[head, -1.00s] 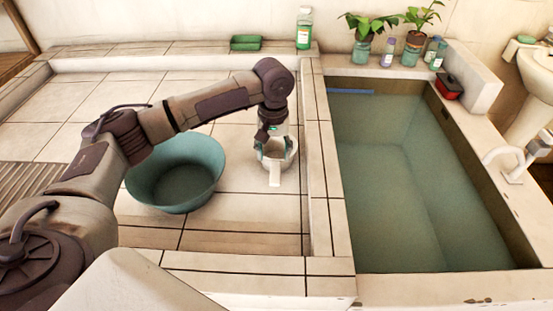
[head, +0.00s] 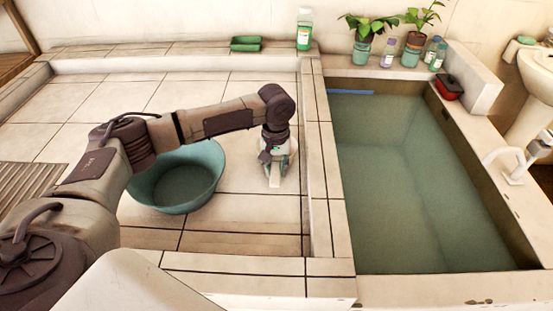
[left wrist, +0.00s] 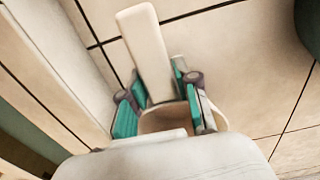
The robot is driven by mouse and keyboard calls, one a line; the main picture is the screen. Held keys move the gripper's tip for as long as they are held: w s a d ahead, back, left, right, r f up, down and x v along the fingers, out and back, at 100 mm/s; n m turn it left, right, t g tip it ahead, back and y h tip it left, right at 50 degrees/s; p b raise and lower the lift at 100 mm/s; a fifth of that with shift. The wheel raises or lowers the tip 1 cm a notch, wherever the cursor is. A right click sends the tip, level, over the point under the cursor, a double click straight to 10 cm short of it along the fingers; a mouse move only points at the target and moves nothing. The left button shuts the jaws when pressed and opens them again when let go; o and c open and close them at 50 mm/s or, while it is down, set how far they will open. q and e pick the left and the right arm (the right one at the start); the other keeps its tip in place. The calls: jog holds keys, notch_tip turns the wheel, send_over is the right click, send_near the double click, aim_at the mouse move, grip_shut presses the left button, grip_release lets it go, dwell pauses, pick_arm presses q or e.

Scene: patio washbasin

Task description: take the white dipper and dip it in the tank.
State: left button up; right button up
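The white dipper (head: 275,180) is on the tiled floor between the green basin and the tank's ledge. Its handle points toward the front in the head view. The handle also shows in the left wrist view (left wrist: 145,50), with part of the cup below it. My left gripper (head: 274,165) is down at the dipper, its teal fingers apart on both sides of it. The fingers hide much of the cup; contact is not clear. The tank (head: 343,235) at the right holds greenish water. My right gripper is not in view.
The green basin (head: 150,190) stands left of the dipper, behind my left forearm. A raised tiled ledge (head: 320,190) separates the dipper from the tank.

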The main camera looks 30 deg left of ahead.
pick_arm(q)
grip_shut()
jog(key=shift+r, duration=0.1)
jog(key=shift+r, duration=0.4)
jog(key=r, duration=0.3)
jog(key=shift+w+d+r, duration=0.25)
jog(key=shift+r, duration=0.1)
jog(key=w+d+r, duration=0.6)
jog(key=w+d, duration=0.1)
jog(key=w, duration=0.1)
jog(key=shift+w+d+r+b, duration=0.15)
jog(key=shift+d+r+b, duration=0.05)
jog(key=shift+b, duration=0.1)
